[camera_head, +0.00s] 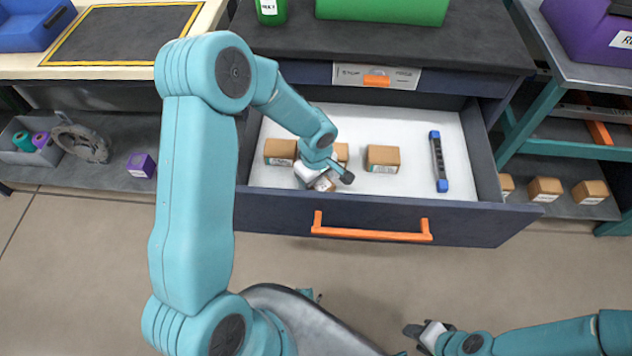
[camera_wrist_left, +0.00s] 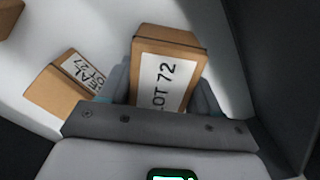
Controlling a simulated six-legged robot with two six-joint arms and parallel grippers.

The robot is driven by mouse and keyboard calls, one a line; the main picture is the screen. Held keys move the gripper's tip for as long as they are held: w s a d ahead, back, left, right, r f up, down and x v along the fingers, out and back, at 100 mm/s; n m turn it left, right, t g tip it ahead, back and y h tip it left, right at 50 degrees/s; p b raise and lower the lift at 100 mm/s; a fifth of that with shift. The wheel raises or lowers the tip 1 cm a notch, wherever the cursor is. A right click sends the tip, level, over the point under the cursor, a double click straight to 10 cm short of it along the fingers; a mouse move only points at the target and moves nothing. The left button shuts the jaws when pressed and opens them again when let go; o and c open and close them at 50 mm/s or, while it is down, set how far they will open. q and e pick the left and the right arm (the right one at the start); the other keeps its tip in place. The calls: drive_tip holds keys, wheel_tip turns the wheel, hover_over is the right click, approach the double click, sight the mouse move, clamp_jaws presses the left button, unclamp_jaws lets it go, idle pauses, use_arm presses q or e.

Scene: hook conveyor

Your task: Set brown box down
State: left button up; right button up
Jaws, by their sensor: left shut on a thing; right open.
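My left gripper (camera_head: 325,183) is inside the open drawer (camera_head: 470,220), near its front wall. It is shut on a brown box (camera_head: 324,184), which is mostly hidden by the gripper in the head view. In the left wrist view this box (camera_wrist_left: 168,70) sits between the fingers, with a white label reading LOT 72. Whether it touches the drawer floor I cannot tell. Another brown box (camera_wrist_left: 62,88) with a LOT 27 label lies close to the left finger. My right gripper (camera_head: 426,332) is open and empty, low in front of the drawer.
Other brown boxes stand in the drawer at left (camera_head: 280,151), behind my gripper (camera_head: 341,153) and in the middle (camera_head: 382,158). A blue-ended dark tool (camera_head: 438,160) lies at the right. White floor is free between the middle box and the tool. Several boxes sit on the right shelf (camera_head: 545,188).

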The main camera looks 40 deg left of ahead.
use_arm(q)
drive_tip(key=shift+r, duration=0.1)
drive_tip(key=o, duration=1.1)
drive_tip(key=shift+r, duration=0.15)
wheel_tip(320, 180, up, 12)
drive_tip(key=shift+f+p, duration=0.1)
drive_tip(key=shift+p, duration=0.7)
